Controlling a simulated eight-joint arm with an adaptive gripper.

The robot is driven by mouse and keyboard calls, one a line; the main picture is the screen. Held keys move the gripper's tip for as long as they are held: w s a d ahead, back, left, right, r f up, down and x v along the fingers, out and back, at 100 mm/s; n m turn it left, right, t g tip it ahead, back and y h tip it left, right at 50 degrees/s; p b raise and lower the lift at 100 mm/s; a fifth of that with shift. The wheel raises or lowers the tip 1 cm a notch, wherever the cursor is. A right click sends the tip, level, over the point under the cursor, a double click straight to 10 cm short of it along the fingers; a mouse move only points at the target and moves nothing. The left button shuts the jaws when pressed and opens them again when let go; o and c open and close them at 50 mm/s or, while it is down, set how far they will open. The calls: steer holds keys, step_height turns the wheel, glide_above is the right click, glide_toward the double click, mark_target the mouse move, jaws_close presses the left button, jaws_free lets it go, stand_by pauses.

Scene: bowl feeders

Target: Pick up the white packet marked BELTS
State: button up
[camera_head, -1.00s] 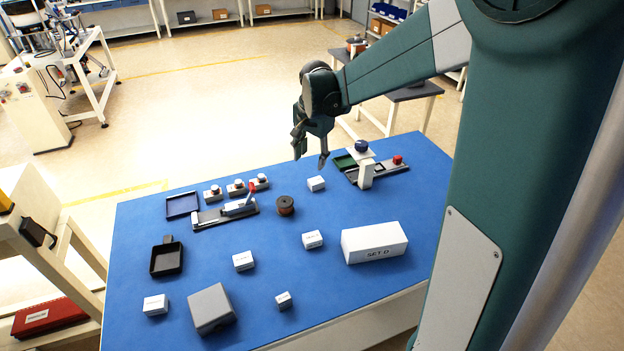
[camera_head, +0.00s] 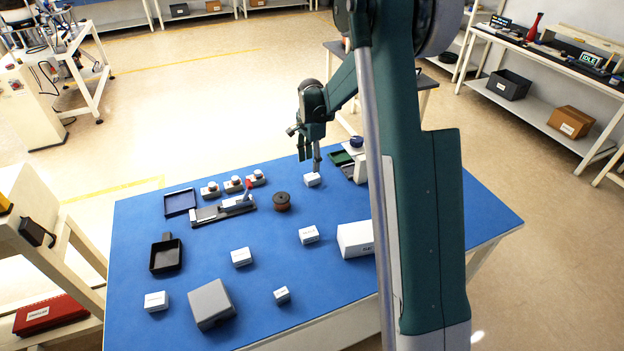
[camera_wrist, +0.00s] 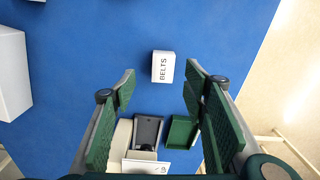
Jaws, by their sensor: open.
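The white packet marked BELTS (camera_wrist: 159,68) lies on the blue table, its black lettering readable in the wrist view. In the head view I take it to be the small white box (camera_head: 312,180) just below my gripper; its print is too small to read there. My gripper (camera_head: 310,163) points down above it, fingers apart. In the wrist view my gripper (camera_wrist: 159,82) is open and empty, and the packet shows between and a little beyond the fingertips, apart from both.
Near the packet are a green tray (camera_wrist: 181,131), a dark tray (camera_wrist: 147,128) and a large white box (camera_head: 355,240). A dark brown spool (camera_head: 282,201) stands to the left. Several other white packets, including one (camera_head: 309,235), are spread across the table with blue space between.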

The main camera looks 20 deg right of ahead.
mark_target(312, 176)
steer(key=shift+w+d+f+m, duration=0.15)
steer(key=shift+w+d+f, duration=0.1)
steer(key=shift+f, duration=0.25)
steer(key=shift+w+d+f+m, duration=0.15)
steer(key=shift+w+f, duration=0.05)
steer(key=shift+f, duration=0.3)
steer(key=shift+f, duration=1.3)
steer(key=shift+d+f+b, duration=0.1)
steer(key=shift+f+b, duration=0.45)
steer(key=shift+f, duration=2.05)
steer(key=shift+c, duration=0.5)
steer(key=c, duration=0.9)
